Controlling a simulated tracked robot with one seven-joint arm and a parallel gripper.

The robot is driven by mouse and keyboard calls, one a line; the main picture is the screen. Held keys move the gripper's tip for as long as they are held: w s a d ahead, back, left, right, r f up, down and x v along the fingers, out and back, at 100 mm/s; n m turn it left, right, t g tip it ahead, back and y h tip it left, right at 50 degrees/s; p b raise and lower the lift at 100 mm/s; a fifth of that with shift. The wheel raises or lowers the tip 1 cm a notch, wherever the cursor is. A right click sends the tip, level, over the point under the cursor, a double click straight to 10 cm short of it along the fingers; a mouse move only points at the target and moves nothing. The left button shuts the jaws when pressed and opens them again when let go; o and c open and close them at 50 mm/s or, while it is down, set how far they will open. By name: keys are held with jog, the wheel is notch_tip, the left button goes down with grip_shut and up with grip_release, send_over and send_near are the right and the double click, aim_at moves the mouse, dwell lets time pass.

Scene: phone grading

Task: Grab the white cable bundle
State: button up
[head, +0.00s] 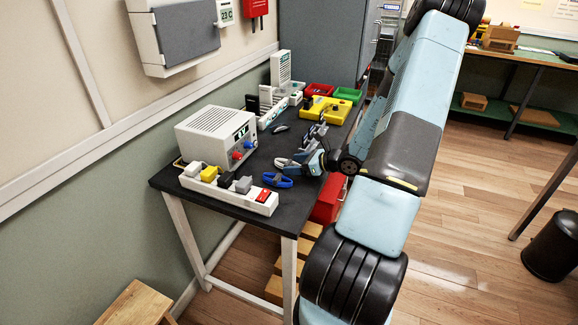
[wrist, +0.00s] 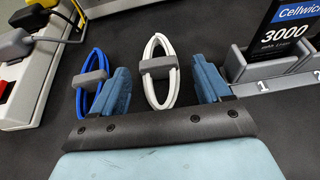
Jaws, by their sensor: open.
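The white cable bundle (wrist: 172,88) is an upright narrow loop with a grey band around its middle, on the dark table in the wrist view. My gripper (wrist: 161,70) is open, with one blue finger on each side of the bundle and a visible gap to both. I cannot tell how high the fingers are above the table. In the head view my gripper (head: 300,161) is over the right part of the table, just behind the blue cable bundle.
The blue cable bundle (wrist: 81,93) lies close outside the left finger. A numbered grey holder (wrist: 285,85) with a dark "3000" box (wrist: 285,32) is close to the right finger. A white power strip (wrist: 38,92) with plugs lies left. A white instrument box (head: 207,132) stands behind the strip.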

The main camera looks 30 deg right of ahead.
jog(key=shift+w+a+f, duration=0.25)
jog(key=shift+w+a, duration=0.05)
jog(key=shift+w, duration=0.15)
jog(key=shift+c, duration=0.2)
jog(key=c, duration=1)
